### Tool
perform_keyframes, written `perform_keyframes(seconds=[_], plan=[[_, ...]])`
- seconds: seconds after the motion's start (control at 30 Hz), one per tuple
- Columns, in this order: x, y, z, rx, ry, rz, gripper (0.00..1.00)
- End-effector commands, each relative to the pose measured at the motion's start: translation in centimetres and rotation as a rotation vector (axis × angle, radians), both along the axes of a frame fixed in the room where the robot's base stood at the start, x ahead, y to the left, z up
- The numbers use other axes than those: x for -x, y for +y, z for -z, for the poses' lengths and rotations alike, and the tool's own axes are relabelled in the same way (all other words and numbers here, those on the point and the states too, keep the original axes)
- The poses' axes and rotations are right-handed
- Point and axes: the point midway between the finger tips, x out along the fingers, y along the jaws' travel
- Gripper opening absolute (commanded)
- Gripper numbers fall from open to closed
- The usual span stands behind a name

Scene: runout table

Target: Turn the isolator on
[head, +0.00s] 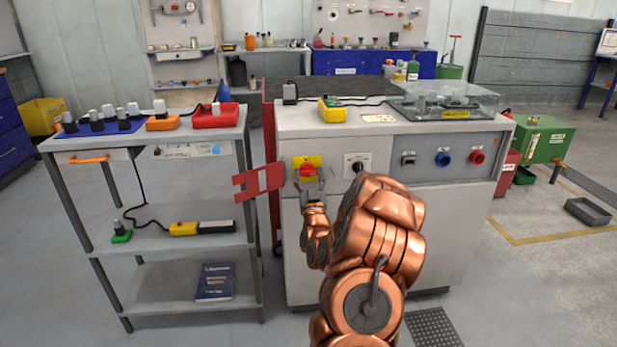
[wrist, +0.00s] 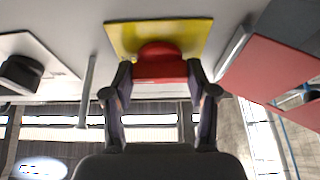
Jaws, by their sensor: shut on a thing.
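The isolator is a red rotary knob (head: 307,171) on a yellow square plate (head: 316,160) on the front of the grey cabinet, at its upper left. In the wrist view the red knob (wrist: 160,62) stands out from the yellow plate (wrist: 122,38). My gripper (head: 309,186) reaches up to the isolator from below in the head view. In the wrist view its two fingers (wrist: 160,78) are on either side of the knob and shut on it. The fingers hide part of the knob, and I cannot read any position marks.
A red panel with a pale slot (head: 258,182) stands out just left of the isolator. A black rotary switch on a white plate (head: 356,165) is close on the right. A grey shelf trolley (head: 75,145) stands left of the cabinet (head: 290,127).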

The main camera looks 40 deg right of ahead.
Motion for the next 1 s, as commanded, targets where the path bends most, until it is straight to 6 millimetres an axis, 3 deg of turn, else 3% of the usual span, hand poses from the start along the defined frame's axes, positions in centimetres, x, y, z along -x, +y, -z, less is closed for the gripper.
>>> perform_keyframes(seconds=[0.27, 0.67, 1.0], plan=[[0.0, 0.0, 0.1, -0.001, 0.002, -0.001, 0.82], [0.2, 0.2, 0.2, 0.000, 0.001, 0.000, 0.82], [2.5, 1.9, 1.3, 0.001, 0.001, -0.001, 0.82]])
